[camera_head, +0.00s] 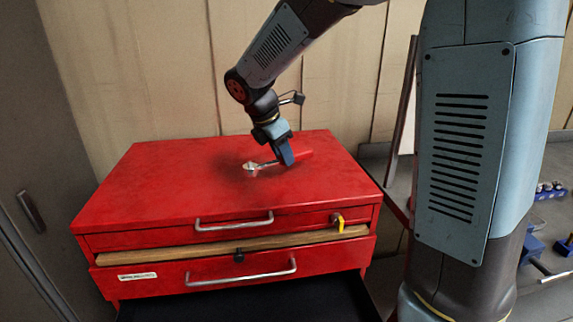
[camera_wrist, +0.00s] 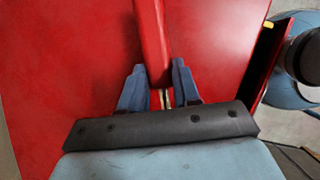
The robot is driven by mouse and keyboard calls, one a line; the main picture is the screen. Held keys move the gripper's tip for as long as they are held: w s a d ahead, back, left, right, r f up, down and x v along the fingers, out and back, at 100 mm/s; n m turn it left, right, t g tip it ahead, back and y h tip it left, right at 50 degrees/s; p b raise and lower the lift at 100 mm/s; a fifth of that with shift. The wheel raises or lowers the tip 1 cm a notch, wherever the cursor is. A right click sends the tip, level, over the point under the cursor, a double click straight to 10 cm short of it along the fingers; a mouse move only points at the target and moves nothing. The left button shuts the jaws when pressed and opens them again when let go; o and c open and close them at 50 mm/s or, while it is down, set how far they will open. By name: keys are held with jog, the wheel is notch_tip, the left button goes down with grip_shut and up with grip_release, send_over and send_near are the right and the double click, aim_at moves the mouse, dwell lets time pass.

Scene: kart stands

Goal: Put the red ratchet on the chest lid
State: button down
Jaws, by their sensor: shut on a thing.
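The red ratchet (camera_head: 304,155) has a red handle and a silver head; the head points left in the head view. My gripper (camera_head: 287,161) is shut on it, low over the chest lid (camera_head: 170,172). In the wrist view the red handle (camera_wrist: 151,40) runs away from between the two blue fingers (camera_wrist: 160,92). The red chest lid fills much of the wrist view behind it. A dark shade lies on the lid around the ratchet's head. I cannot tell whether the ratchet touches the lid.
The lid is otherwise bare. A yellow key or tag (camera_head: 338,221) hangs at the chest's front right. The lower drawer (camera_head: 240,305) stands open. A wooden wall is behind the chest. Blue tools (camera_head: 551,189) lie on a grey surface at far right.

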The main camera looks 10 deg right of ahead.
aim_at(279, 159)
jog(key=shift+w+a+f, duration=0.1)
jog(key=shift+w+f, duration=0.05)
jog(key=shift+f, duration=0.75)
jog(key=shift+w+f, duration=0.1)
jog(key=shift+f, duration=0.8)
jog(key=c, duration=0.8)
grip_release()
jog(key=shift+f, duration=0.1)
jog(key=v, duration=1.2)
jog(key=s+d+m+t+y, duration=0.3)
jog(key=s+d+m+y, duration=0.1)
jog(key=s+d+m, duration=1.3)
jog(key=s+m, duration=0.4)
jog(key=m, duration=0.1)
jog(key=shift+s+m+t, duration=0.3)
jog(key=shift+t, duration=0.1)
